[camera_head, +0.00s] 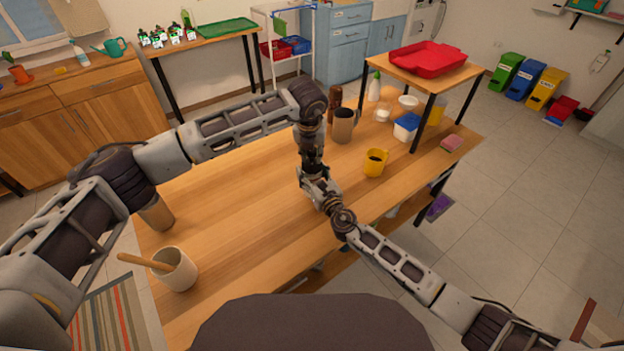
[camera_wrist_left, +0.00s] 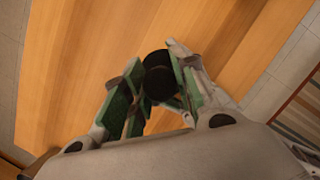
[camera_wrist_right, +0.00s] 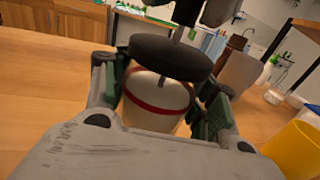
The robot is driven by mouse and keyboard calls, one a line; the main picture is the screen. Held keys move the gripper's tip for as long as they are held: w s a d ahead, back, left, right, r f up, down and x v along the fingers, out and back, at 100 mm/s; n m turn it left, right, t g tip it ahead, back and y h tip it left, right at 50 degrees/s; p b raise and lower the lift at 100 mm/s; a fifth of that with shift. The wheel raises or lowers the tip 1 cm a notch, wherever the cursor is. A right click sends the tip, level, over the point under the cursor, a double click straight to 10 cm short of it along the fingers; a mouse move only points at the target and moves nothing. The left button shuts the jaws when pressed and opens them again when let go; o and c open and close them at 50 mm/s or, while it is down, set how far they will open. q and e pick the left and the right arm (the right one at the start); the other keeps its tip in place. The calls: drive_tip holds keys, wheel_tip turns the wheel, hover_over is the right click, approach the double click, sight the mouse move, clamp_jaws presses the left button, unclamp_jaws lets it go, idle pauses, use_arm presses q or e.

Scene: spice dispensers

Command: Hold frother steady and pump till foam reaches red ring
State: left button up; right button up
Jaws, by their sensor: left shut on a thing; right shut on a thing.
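The frother (camera_wrist_right: 155,118) stands upright in the right wrist view, a pale jar with a red ring (camera_wrist_right: 160,106) round its upper part and a wide black lid (camera_wrist_right: 172,57). A thin metal rod (camera_wrist_right: 179,33) rises from the lid. My right gripper (camera_wrist_right: 160,92) is shut around the jar, one finger on each side. In the left wrist view my left gripper (camera_wrist_left: 154,82) is shut on the black plunger knob (camera_wrist_left: 158,70) above the jar. The foam level against the ring is not clear. In the head view my arms hide most of the frother.
A yellow mug (camera_head: 375,163) and a brown pitcher (camera_head: 343,127) stand behind and to the right. A cream cup (camera_head: 178,273) with a wooden handle in it is at the near left, close to my left arm.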

use_arm(q)
drive_tip(key=shift+f, duration=0.5)
drive_tip(key=o, duration=1)
drive_tip(key=shift+r, duration=0.1)
drive_tip(key=shift+r, duration=3.5)
